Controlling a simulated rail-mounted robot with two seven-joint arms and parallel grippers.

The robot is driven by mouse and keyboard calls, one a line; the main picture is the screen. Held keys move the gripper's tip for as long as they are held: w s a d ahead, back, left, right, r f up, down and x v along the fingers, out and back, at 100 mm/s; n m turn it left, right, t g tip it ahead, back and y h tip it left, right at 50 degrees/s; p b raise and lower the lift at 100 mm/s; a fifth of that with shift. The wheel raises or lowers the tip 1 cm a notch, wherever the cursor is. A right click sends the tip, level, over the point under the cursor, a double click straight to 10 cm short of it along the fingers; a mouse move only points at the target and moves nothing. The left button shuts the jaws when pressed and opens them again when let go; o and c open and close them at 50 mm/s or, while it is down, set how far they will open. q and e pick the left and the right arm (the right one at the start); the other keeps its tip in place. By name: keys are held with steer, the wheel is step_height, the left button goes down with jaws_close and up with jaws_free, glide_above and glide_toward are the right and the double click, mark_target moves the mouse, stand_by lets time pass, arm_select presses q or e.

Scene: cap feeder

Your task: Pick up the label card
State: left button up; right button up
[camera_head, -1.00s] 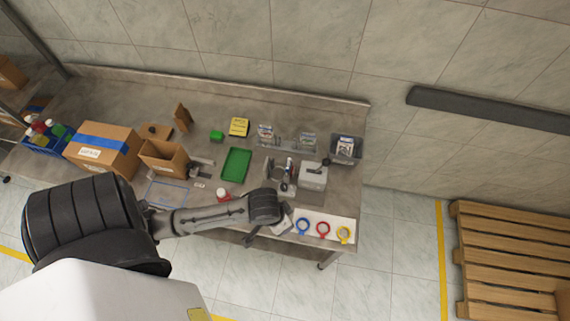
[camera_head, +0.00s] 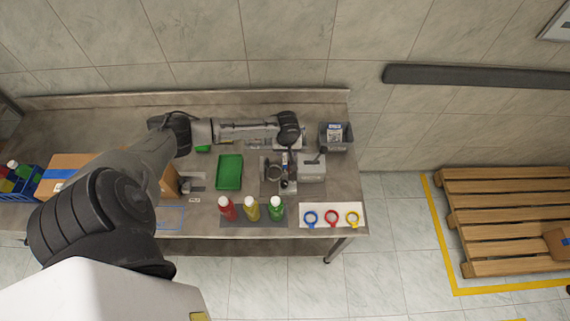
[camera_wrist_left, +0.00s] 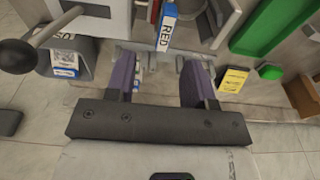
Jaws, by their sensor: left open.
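In the left wrist view, a label card (camera_wrist_left: 166,27) with a blue band and the word RED stands beyond the fingertips, near the top middle. My left gripper (camera_wrist_left: 160,68) is open, with its two dark purple fingers apart. The card lies roughly in line with the gap, with no finger seen touching it. Parts of a grey holder (camera_wrist_left: 181,62) show between and beyond the fingers. In the head view, my left gripper (camera_head: 289,145) is over the back of the bench, mostly hidden under its own wrist. The arm covers the card area there. My right gripper is not in view.
A grey bin (camera_head: 336,147) stands right of the gripper, beside a grey box machine (camera_head: 312,168). A green tray (camera_head: 230,172) lies to the left. Red (camera_head: 227,209), yellow (camera_head: 251,209) and green (camera_head: 276,208) bottles stand at the front, beside a mat (camera_head: 342,207) with coloured rings.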

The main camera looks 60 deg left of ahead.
mark_target(285, 159)
arm_select(q)
steer(key=shift+s+a+f, duration=0.1)
steer(key=shift+a+f, duration=0.1)
steer(key=shift+f, duration=1.1)
steer(key=shift+w+a+f, duration=0.1)
steer(key=shift+a+f, duration=0.05)
steer(key=shift+f, duration=1.2)
steer(key=shift+s+a+f, duration=0.1)
steer(key=shift+a+f, duration=0.1)
steer(key=shift+f, duration=1.1)
steer(key=shift+c, duration=0.2)
jaws_close()
